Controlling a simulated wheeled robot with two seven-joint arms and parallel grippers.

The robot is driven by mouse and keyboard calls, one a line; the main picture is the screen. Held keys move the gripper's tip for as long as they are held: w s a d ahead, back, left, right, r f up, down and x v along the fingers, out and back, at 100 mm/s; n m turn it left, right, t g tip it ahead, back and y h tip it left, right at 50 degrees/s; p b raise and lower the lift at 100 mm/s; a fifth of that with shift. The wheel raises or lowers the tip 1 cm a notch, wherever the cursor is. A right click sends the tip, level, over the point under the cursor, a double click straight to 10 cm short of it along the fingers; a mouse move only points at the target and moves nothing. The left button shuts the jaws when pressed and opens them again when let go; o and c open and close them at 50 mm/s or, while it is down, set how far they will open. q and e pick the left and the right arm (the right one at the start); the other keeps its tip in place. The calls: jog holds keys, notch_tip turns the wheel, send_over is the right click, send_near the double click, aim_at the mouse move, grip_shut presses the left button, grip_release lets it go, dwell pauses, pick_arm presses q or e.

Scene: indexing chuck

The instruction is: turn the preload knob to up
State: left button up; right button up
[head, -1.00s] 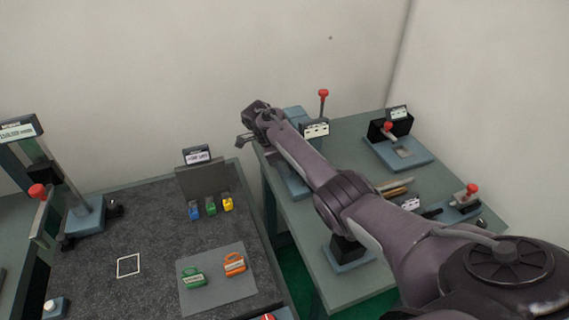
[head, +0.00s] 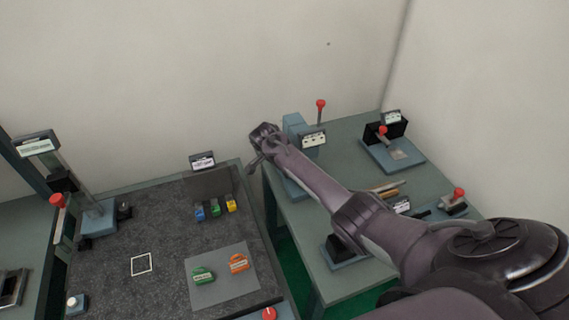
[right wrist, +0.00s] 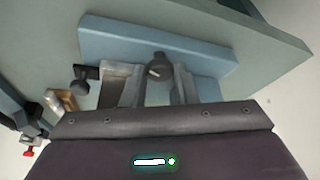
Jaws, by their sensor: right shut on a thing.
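The preload knob (right wrist: 158,64) is a dark round knob on a blue-grey fixture (right wrist: 105,42), seen in the right wrist view. It has a short pale mark on its face, slightly tilted in that view. My right gripper (right wrist: 158,80) has one finger on each side of the knob and is shut on it. In the head view my right gripper (head: 256,162) is at the left side of the blue-grey fixture (head: 293,124), and the knob is hidden there by my arm. My left gripper is not in view.
The fixture stands on a green table (head: 345,128) with a red-tipped lever (head: 320,104) behind it. A black-and-blue device (head: 392,150) stands to the right. A dark mat (head: 110,235) with small coloured parts covers the neighbouring table.

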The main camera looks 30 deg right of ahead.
jog(key=shift+r+n+t+p, duration=0.15)
jog(key=shift+n+t+p, duration=0.2)
jog(key=shift+n, duration=0.35)
jog(key=o, duration=1)
jog(key=b+v, duration=0.1)
jog(key=v, duration=0.6)
jog(key=shift+r, duration=0.35)
jog(key=shift+a, duration=0.1)
jog(key=shift+c, duration=0.2)
